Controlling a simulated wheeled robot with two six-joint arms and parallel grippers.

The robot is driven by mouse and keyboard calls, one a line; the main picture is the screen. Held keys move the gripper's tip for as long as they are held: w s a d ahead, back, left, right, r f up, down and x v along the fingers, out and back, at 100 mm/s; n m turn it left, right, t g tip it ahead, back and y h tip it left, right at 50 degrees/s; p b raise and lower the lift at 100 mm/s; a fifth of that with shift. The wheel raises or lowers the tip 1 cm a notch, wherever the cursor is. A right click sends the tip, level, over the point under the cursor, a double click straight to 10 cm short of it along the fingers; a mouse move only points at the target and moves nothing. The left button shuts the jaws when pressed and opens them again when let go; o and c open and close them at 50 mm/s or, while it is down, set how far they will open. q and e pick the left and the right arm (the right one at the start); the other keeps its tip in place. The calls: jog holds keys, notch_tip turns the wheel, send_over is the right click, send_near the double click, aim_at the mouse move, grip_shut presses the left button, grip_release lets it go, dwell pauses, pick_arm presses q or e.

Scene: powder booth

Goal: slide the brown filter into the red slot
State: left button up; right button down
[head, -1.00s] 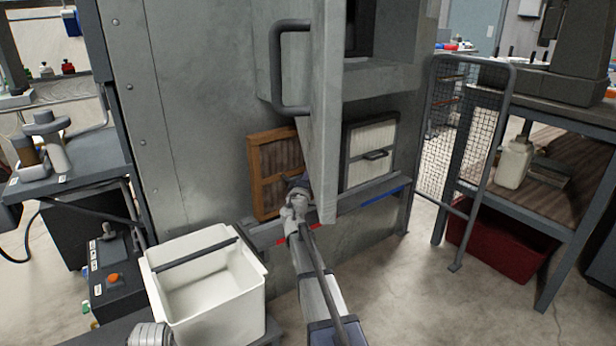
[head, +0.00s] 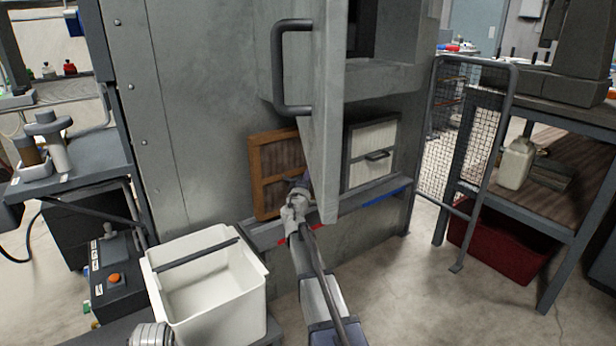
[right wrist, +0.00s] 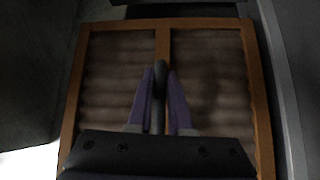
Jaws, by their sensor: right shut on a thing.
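The brown filter (head: 264,172), a wood-coloured frame with dark pleats, stands nearly upright and slightly tilted at the booth's front, left of the open grey door. The door hides its right part in the head view. My right gripper (head: 298,188) is in front of it; in the right wrist view its purple fingers (right wrist: 160,92) are shut on the filter's dark upright handle (right wrist: 158,70). Red marking (head: 283,240) shows on the ledge below the filter, partly behind my arm. The slot opening is hidden, and I cannot tell how deep the filter sits.
The grey door (head: 322,150) with its bar handle hangs close above my right gripper. A white-pleated filter (head: 370,150) sits to the right above the blue marking (head: 384,197). A white bin (head: 208,290) stands at lower left. A mesh gate (head: 462,150) stands at right.

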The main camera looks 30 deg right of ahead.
jog(key=shift+f, duration=0.15)
notch_tip(320, 180, down, 3)
jog(key=b, duration=0.2)
jog(key=shift+r+b, duration=0.2)
jog(key=shift+b, duration=0.2)
dwell(0.6)
jog(key=c, duration=0.8)
grip_release()
jog(key=shift+o, duration=0.2)
jog(key=shift+s, duration=0.1)
jog(key=v, duration=0.7)
jog(key=shift+s+a, duration=0.2)
jog(key=shift+a, duration=0.05)
